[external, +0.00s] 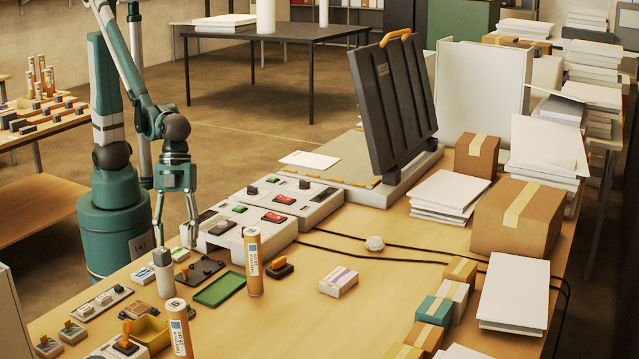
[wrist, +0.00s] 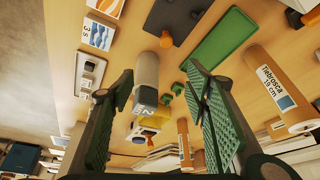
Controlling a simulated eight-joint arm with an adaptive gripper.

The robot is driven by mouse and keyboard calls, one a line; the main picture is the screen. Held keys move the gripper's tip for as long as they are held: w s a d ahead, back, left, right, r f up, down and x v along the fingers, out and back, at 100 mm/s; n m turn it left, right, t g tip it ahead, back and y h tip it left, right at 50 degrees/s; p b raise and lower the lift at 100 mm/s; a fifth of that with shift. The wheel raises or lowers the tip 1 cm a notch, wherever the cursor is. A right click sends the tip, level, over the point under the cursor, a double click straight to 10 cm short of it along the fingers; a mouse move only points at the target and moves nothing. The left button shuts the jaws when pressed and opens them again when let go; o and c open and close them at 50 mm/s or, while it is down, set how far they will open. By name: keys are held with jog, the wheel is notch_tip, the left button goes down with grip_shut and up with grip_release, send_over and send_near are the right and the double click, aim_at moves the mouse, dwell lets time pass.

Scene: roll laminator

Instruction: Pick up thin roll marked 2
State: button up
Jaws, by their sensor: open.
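A slim grey-and-white roll (external: 163,274) stands upright near the left part of the table. My gripper (external: 177,238) is open and empty, pointing down above and behind the roll in the external view. In the wrist view the roll appears between the fingers of my gripper (wrist: 159,75), nearer the left finger; I cannot tell the distance to it. No contact shows.
Two brown rolls stand nearby, one (external: 253,265) by a green tray (external: 219,289) and one (external: 180,328) in front. A dark plate (external: 200,270) lies close to the grey roll. The laminator (external: 255,220) stands behind. A yellow bin (external: 150,331) is in front.

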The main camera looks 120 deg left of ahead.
aim_at(164, 299)
jog(key=shift+w+d+f+m+g+p, duration=0.1)
jog(key=shift+d+f+m+g+p, duration=0.3)
jog(key=shift+d, duration=0.65)
jog(key=shift+w+d+f+m+g+p, duration=0.1)
jog(key=shift+d+f+m+p, duration=0.15)
jog(key=shift+d+f+m, duration=0.55)
jog(key=shift+w+d+f+m+g+p, duration=0.1)
jog(key=shift+d+f+m+g+p, duration=0.2)
jog(key=shift+d, duration=0.95)
jog(key=shift+x, duration=1.3)
jog(key=shift+b+x, duration=0.4)
jog(key=shift+x, duration=2.2)
jog(key=shift+w+d, duration=0.15)
jog(key=c, duration=1)
